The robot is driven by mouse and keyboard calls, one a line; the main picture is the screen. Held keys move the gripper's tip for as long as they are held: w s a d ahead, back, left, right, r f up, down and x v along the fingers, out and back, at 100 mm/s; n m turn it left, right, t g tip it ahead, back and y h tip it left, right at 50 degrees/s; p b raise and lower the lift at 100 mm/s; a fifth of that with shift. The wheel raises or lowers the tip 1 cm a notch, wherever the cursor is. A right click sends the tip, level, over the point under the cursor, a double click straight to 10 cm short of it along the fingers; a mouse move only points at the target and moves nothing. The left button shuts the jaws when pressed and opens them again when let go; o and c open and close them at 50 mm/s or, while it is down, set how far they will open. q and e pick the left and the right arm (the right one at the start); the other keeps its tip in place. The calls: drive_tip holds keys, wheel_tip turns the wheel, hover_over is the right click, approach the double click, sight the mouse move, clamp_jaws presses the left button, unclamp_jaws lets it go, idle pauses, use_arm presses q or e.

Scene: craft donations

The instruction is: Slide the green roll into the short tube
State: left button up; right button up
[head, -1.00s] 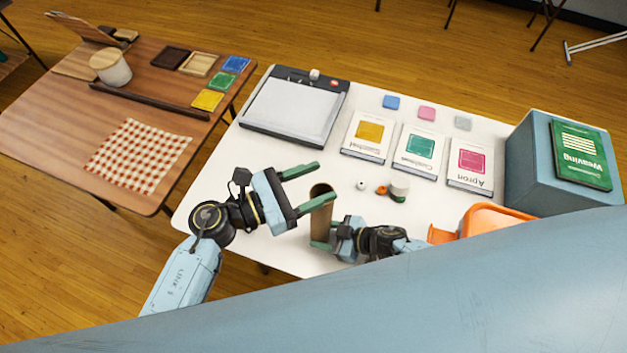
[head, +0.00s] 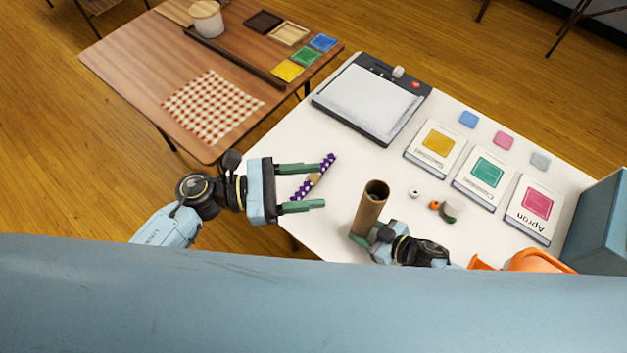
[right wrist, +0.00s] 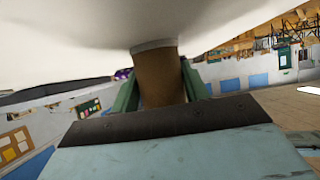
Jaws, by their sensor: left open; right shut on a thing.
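A brown cardboard tube (head: 369,208) stands upright near the table's front edge. My right gripper (head: 362,239) is shut on its lower part; the tube also shows between the fingers in the right wrist view (right wrist: 160,75). A purple-and-white patterned roll with a tan band (head: 314,179) lies slanted at the table's left front. My left gripper (head: 305,186) is open, its fingers on either side of this roll in the picture; I cannot tell whether they touch it. I see no clear green roll; a small dark green and pale item (head: 448,214) sits right of the tube.
A small white piece (head: 414,192) and an orange piece (head: 434,206) lie right of the tube. Behind are a tablet (head: 368,103) and several labelled cards. An orange container (head: 538,262) and a blue box (head: 603,225) stand at the right.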

drive_tip(key=o, duration=0.9)
drive_tip(key=shift+c, duration=0.2)
drive_tip(key=p+v, duration=0.3)
drive_tip(key=v, duration=1)
drive_tip(key=shift+s, duration=0.2)
drive_tip(key=shift+d+r, duration=0.1)
drive_tip(key=shift+r, duration=0.05)
